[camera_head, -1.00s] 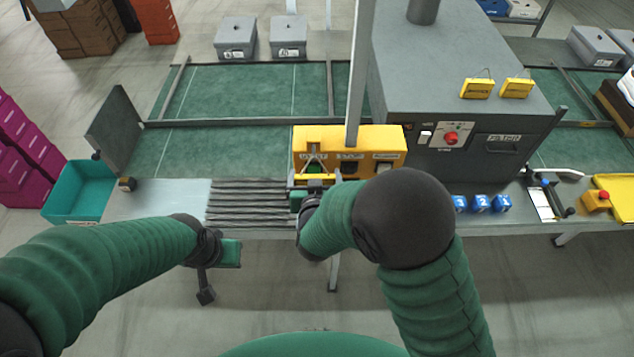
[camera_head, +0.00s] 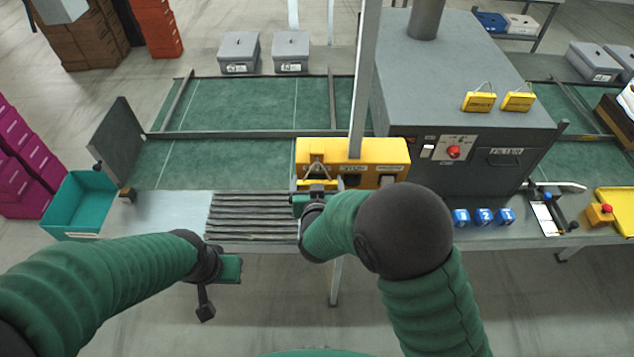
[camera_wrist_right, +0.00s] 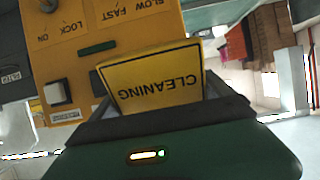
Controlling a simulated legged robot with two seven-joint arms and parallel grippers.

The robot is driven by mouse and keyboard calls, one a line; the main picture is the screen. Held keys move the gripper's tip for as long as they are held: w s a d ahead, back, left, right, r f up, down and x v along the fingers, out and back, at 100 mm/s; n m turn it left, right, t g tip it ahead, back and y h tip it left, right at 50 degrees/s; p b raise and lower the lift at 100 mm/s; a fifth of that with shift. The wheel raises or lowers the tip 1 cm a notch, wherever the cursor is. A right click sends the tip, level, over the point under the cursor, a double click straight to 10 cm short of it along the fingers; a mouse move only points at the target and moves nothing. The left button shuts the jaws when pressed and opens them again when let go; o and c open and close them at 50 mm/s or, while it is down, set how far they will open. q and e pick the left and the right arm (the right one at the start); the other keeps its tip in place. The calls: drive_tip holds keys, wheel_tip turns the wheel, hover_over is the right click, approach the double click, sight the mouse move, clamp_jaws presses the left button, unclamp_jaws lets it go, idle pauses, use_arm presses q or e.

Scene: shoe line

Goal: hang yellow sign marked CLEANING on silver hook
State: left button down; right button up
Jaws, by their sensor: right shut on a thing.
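The yellow sign marked CLEANING (camera_wrist_right: 152,82) is in my right gripper, its lettering upside down in the right wrist view. My right gripper (camera_wrist_right: 155,112) is shut on its edge. In the head view, my right gripper (camera_head: 314,190) is in front of the yellow control box (camera_head: 350,150). The sign is mostly lost against that box, with its thin wire loop (camera_head: 317,163) standing up. I cannot make out the silver hook. My left gripper (camera_head: 218,285) is low, in front of the table's near edge; its jaw opening is unclear.
Two other yellow signs (camera_head: 479,102) (camera_head: 517,102) with wire loops are on the grey machine (camera_head: 460,70). Blue cubes (camera_head: 483,217) sit right of my right arm. A teal bin (camera_head: 80,203) stands left.

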drive_tip(key=shift+s+a+f, duration=0.1)
drive_tip(key=shift+f, duration=0.1)
drive_tip(key=o, duration=1)
drive_tip(key=shift+o, duration=0.5)
